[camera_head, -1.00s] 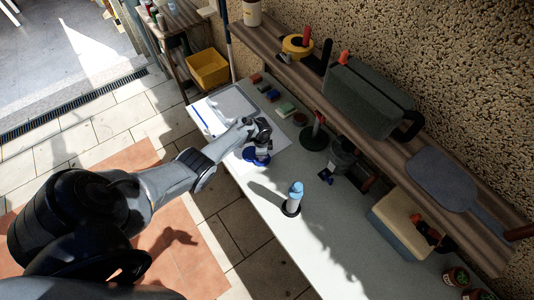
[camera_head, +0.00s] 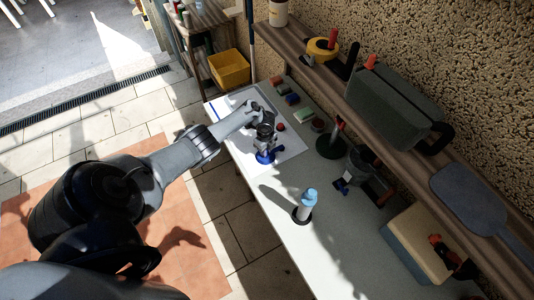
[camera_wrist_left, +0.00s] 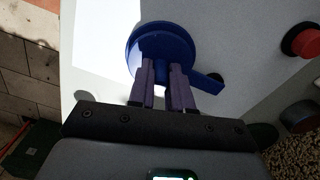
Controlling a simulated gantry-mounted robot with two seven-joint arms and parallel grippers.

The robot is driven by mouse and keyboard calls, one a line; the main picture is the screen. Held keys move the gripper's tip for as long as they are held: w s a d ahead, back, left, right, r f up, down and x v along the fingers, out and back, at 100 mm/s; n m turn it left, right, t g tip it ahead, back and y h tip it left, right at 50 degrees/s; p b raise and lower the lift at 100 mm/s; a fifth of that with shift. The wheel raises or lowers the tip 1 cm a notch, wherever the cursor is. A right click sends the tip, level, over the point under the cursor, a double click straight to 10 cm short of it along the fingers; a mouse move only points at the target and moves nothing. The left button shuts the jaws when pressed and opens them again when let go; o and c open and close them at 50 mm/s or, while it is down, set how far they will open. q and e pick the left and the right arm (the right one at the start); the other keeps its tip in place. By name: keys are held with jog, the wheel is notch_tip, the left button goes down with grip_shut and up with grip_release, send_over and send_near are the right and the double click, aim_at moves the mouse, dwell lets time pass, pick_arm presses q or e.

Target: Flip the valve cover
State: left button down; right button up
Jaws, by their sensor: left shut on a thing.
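The valve cover (camera_wrist_left: 150,38) is a blue round piece with a short lever on its right side in the left wrist view. In the head view, blue parts (camera_head: 270,157) show just below my left gripper, over a white sheet on the table. My left gripper (camera_head: 265,143) reaches in from the left and is shut on the blue piece. Its two fingers (camera_wrist_left: 164,80) overlap the lower part of the disc in the wrist view. The exact contact is partly hidden by the fingers. My right gripper is not in view.
A light-blue bottle-like object (camera_head: 306,204) stands on the grey table (camera_head: 283,178). A red button (camera_head: 281,127) and several small colored blocks lie behind the gripper. A wooden shelf (camera_head: 405,146) with a dark case (camera_head: 390,98) runs along the wall. Clear table lies around the bottle.

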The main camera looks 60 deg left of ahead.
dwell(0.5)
pick_arm(q)
jog(key=c, duration=1)
grip_release()
jog(key=shift+a, duration=0.1)
jog(key=shift+c, duration=0.2)
jog(key=shift+r+p, duration=0.3)
jog(key=shift+r, duration=0.35)
notch_tip(320, 180, up, 10)
jog(key=p, duration=0.3)
jog(key=shift+f, duration=0.2)
jog(key=shift+s+f, duration=0.1)
jog(key=shift+s, duration=0.05)
